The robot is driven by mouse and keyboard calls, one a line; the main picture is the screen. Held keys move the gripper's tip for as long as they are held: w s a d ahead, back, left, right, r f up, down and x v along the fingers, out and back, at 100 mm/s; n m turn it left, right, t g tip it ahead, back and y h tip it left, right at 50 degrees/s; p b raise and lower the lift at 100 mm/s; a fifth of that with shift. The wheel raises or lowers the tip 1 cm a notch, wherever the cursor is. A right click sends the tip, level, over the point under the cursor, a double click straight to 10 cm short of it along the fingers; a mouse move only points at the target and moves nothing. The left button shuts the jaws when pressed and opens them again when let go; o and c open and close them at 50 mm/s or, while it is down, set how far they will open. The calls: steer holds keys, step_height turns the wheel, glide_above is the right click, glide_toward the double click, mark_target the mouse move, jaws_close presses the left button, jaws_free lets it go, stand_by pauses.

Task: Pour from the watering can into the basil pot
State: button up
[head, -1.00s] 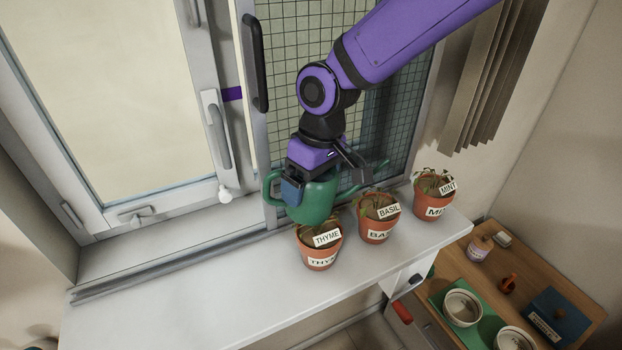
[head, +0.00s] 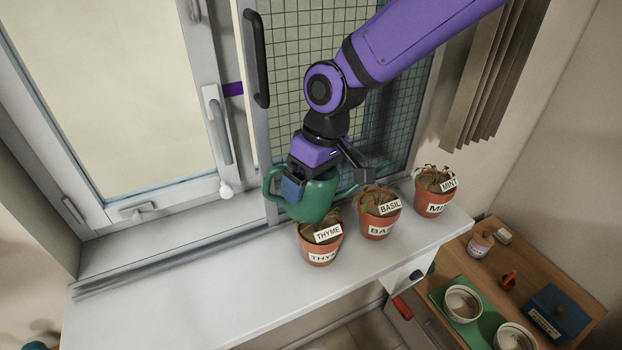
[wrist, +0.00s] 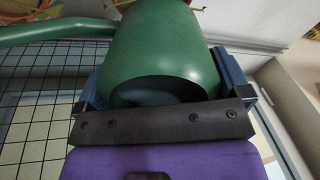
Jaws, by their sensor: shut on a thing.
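My gripper (head: 318,180) is shut on the body of the green watering can (head: 318,203), which it holds behind and above the thyme pot (head: 319,252). The can's handle is at the left and its spout points right, toward the basil pot (head: 377,227). The can looks slightly tilted toward the spout. In the wrist view the can (wrist: 165,50) fills the space between the blue fingers. The basil pot is terracotta with a white label and leafy plant. Part of the spout is hidden behind my gripper, and no water is visible.
The mint pot (head: 433,205) stands right of the basil on the white windowsill (head: 190,300). The gridded window screen (head: 285,110) is close behind the can. A wooden table (head: 460,250) with bowls is lower right. The sill's left part is clear.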

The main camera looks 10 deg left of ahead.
steer(key=shift+r+g+y, duration=0.5)
steer(key=shift+r+y, duration=0.9)
steer(key=shift+r, duration=0.5)
stand_by(1.4)
steer(key=shift+w+d+r+g+y, duration=0.1)
steer(key=shift+d+r+g+y, duration=0.15)
steer(key=shift+r+y, duration=0.55)
steer(key=shift+w+d+r+g+y, duration=0.1)
steer(key=shift+r+g+y, duration=0.15)
steer(key=shift+r+y, duration=0.5)
stand_by(1.5)
steer(key=shift+s+h, duration=0.1)
steer(key=shift+h, duration=0.15)
